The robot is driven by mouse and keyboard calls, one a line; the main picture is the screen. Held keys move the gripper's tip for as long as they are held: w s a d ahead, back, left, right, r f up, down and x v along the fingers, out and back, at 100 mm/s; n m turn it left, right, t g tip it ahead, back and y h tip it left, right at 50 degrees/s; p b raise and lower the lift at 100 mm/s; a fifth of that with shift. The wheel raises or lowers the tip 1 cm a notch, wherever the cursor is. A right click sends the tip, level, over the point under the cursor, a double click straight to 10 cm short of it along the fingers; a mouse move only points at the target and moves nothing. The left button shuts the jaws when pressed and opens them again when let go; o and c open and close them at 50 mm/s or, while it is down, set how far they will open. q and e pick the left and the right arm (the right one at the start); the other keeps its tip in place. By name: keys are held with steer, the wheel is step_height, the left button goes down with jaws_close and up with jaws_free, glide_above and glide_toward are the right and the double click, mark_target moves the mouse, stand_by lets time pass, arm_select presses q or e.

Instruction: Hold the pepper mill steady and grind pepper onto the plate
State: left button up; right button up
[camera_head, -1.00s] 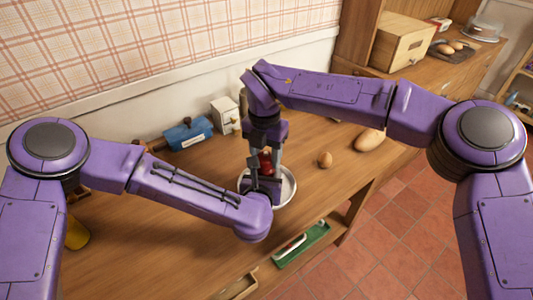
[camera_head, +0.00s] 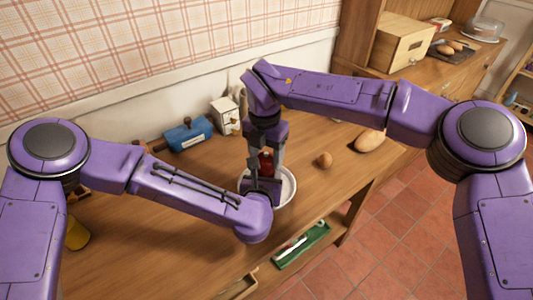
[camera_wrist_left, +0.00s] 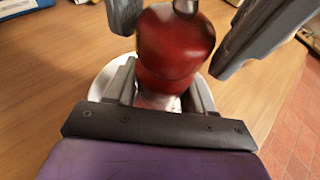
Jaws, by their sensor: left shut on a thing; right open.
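The red pepper mill (camera_head: 266,161) stands upright over the white plate (camera_head: 290,187) in the head view, mostly hidden by my grippers. In the left wrist view the red mill (camera_wrist_left: 174,48) is large, with the plate's rim (camera_wrist_left: 100,85) below it. My left gripper (camera_wrist_left: 160,98) is shut around the mill's lower part; in the head view its jaws (camera_head: 262,184) are partly hidden. My right gripper (camera_head: 266,158) points down at the mill's top from above. Its two fingers are apart on either side of the mill's upper part, as the left wrist view also shows.
An egg-like brown item (camera_head: 324,160) and a bread-like loaf (camera_head: 369,141) lie right of the plate. A blue box (camera_head: 188,134) and a small white box (camera_head: 226,116) stand behind. A yellow item (camera_head: 77,233) is at left. Open drawers (camera_head: 301,245) show at the table's front.

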mark_target(265, 155)
step_height(265, 155, up, 12)
steer(key=shift+a, duration=0.15)
steer(key=shift+w, duration=0.1)
arm_select(q)
steer(key=o, duration=1.2)
